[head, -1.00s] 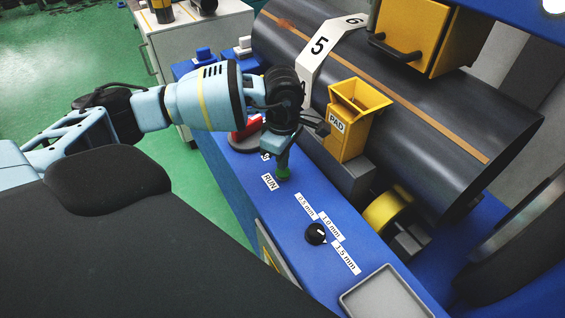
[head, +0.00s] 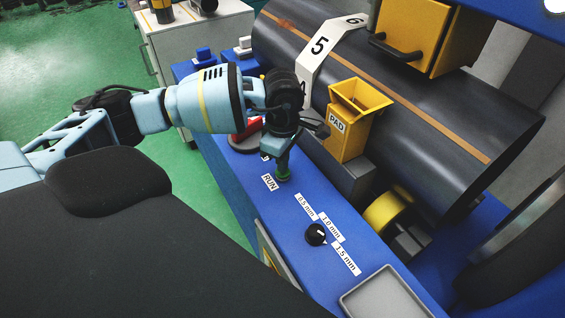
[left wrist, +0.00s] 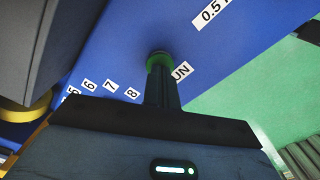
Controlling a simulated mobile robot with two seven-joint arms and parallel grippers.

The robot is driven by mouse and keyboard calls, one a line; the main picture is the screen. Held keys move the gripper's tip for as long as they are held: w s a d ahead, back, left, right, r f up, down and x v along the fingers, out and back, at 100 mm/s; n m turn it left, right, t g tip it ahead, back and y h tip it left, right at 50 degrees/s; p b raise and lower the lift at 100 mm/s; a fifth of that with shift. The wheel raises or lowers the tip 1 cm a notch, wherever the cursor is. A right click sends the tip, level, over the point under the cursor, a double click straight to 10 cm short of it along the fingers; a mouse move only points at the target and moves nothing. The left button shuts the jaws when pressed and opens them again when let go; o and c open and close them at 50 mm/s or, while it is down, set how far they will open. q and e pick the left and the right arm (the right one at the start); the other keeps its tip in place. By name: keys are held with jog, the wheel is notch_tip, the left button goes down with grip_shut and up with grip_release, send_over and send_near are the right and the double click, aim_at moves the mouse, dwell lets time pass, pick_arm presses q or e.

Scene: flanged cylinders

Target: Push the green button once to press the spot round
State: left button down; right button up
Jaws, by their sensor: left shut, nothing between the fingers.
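The green button (head: 283,178) sits on the blue bench top beside the RUN label (head: 269,183). My left gripper (head: 283,169) is shut and empty, pointing down with its fingertips right over the button and looking to touch it. In the left wrist view the green button (left wrist: 158,60) shows as a green ring around the far end of the shut fingers (left wrist: 161,78). The fingers hide part of the button, and I cannot tell how far it is pushed in. My right gripper is not in view.
A dark cylinder (head: 430,135) with a numbered white strip lies behind the bench top. A yellow PAD bin (head: 347,128) stands close right of my gripper. A black dial (head: 316,234) with mm labels and a grey tray (head: 350,302) are nearer. A red part (head: 242,136) is partly hidden behind the gripper.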

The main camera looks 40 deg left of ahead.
pick_arm(q)
jog(key=shift+f, duration=0.3)
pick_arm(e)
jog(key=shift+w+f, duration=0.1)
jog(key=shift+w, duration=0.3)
